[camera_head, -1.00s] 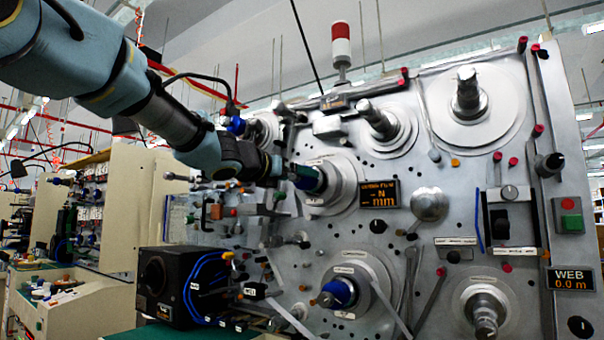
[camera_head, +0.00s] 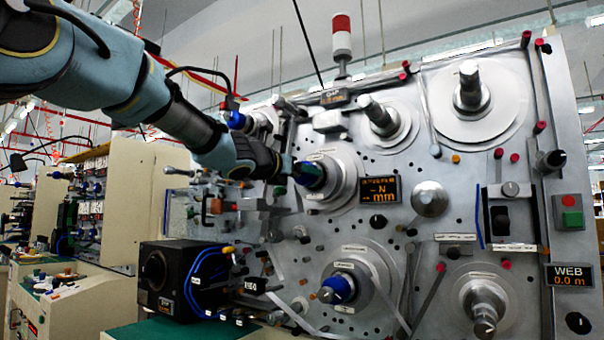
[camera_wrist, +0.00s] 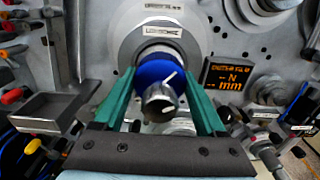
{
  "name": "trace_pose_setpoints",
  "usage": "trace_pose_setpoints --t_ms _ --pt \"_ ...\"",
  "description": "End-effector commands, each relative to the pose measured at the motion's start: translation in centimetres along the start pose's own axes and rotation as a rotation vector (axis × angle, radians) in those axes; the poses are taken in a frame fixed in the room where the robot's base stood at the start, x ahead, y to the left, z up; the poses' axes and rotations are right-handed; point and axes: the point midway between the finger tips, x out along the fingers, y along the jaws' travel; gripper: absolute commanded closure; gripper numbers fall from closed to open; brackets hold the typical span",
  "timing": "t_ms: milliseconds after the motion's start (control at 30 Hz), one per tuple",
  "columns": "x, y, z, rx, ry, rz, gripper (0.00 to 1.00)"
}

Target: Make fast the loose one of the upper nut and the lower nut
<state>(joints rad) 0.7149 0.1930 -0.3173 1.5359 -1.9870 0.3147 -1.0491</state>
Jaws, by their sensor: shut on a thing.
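The upper nut (camera_head: 312,174) is blue and sits on the upper spindle at the middle of the machine face, partly hidden by my gripper in the head view. My gripper (camera_head: 297,170) reaches it from the left. In the wrist view the green fingers of my gripper (camera_wrist: 157,78) are shut on the blue upper nut (camera_wrist: 153,72), one on each side. A silver spindle end (camera_wrist: 160,102) with a white line sticks out of it towards the camera. The lower nut (camera_head: 342,287), also blue, sits on the lower spindle, clear of my gripper.
A display panel (camera_head: 379,192) is right of the upper spindle. A black box (camera_head: 168,283) with blue cables stands lower left. Small clamps and knobs (camera_head: 215,207) crowd the face left of the spindle, below my arm. Bare spindles (camera_head: 469,85) stand out at the upper right.

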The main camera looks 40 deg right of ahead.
Motion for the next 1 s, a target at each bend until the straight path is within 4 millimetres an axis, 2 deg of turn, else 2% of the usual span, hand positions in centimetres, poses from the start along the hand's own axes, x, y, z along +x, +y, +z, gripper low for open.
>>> trace_pose_setpoints --t_ms 67,333,667,1000 --pt "-0.01 0.01 0.00 0.000 0.000 0.000 0.52" --pt "-0.01 0.01 0.00 0.000 0.000 0.000 0.82" --pt "-0.01 0.01 -0.17 0.047 0.000 0.001 0.83" --pt "-0.02 -0.04 -0.40 0.282 -0.002 0.000 0.82"
